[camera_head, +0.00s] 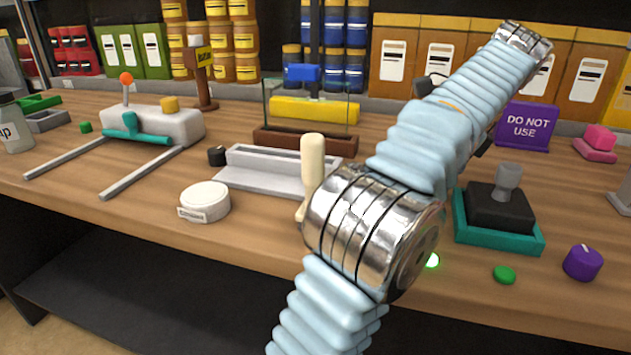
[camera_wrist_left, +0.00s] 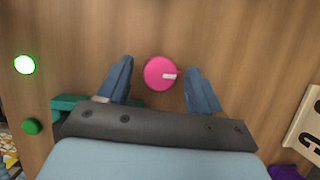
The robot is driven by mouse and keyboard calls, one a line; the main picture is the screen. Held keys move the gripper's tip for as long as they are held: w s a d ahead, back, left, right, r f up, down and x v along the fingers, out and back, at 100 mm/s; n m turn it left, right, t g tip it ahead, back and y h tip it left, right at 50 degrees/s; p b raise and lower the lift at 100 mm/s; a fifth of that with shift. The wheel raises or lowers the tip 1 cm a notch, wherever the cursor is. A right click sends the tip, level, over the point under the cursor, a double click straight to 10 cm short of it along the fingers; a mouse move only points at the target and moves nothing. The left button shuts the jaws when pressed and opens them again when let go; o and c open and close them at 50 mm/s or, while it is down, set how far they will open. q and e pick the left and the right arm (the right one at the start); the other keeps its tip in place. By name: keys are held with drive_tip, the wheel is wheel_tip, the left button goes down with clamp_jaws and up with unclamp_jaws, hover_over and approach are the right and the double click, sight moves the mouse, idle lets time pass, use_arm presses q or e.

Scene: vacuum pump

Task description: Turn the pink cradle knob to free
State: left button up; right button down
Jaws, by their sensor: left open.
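In the left wrist view a round pink knob (camera_wrist_left: 158,73) with a white pointer sits on the wooden bench. Its pointer points right in that picture. My left gripper (camera_wrist_left: 158,74) is open, with one blue-grey finger on each side of the knob. I see a gap on both sides; whether the fingertips are lowered around the knob or still above it I cannot tell. In the head view my pale blue arm crosses the middle and hides this knob and the gripper. My right gripper is in neither view.
A lit green button (camera_head: 432,260), a green button (camera_head: 503,274) and a purple knob (camera_head: 582,262) are near the front edge. A black block with a grey handle (camera_head: 500,205) stands on a teal base (camera_head: 495,238). A purple "DO NOT USE" sign (camera_head: 527,124) stands behind.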

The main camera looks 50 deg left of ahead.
use_arm(q)
drive_tip(key=shift+s+a+m+t, duration=0.1)
drive_tip(key=shift+m+t, duration=0.3)
drive_tip(key=shift+m, duration=0.6)
